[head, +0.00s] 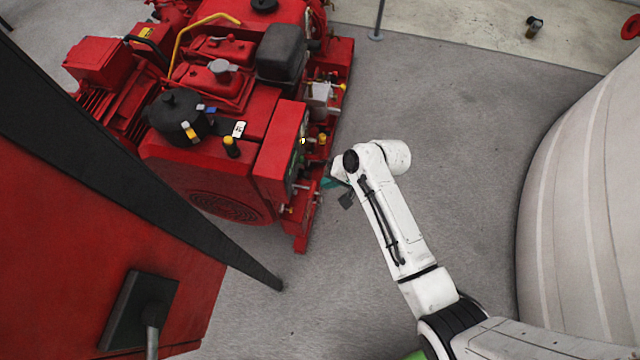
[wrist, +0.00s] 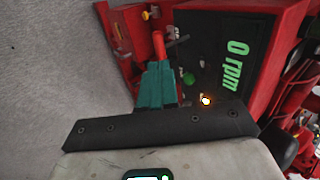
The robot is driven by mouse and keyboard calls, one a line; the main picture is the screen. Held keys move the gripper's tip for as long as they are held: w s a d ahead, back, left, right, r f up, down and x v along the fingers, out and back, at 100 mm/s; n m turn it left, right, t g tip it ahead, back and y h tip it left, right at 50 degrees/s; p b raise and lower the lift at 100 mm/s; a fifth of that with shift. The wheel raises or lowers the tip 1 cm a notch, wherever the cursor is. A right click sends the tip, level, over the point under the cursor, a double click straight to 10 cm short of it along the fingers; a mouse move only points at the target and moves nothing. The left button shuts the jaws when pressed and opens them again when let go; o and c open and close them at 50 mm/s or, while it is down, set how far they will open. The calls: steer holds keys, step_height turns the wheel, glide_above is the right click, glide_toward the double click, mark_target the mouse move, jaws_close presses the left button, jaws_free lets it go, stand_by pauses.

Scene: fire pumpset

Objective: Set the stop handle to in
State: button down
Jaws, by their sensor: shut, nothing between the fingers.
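My gripper (wrist: 157,68) shows its teal fingers closed together in the wrist view, with nothing held. A red-orange bar-shaped handle (wrist: 158,44), likely the stop handle, stands just beyond the fingertips; I cannot tell whether they touch it. I cannot read whether it is in or out. In the head view my gripper (head: 329,183) is at the front panel end of the red pumpset (head: 205,170), low on its right side. The handle is too small to make out surely there.
The black control panel (wrist: 222,60) reads "0 rpm" in green, with a green button (wrist: 189,78) and a lit yellow lamp (wrist: 206,100). A red cabinet (head: 90,220) stands at left and a large pale tank (head: 585,210) at right. Grey floor between is clear.

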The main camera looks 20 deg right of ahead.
mark_target(310, 188)
steer(key=shift+x, duration=2.3)
steer(key=shift+w+a, duration=0.4)
steer(key=shift+a, duration=0.2)
steer(key=shift+w+a, duration=0.45)
steer(key=shift+a, duration=0.2)
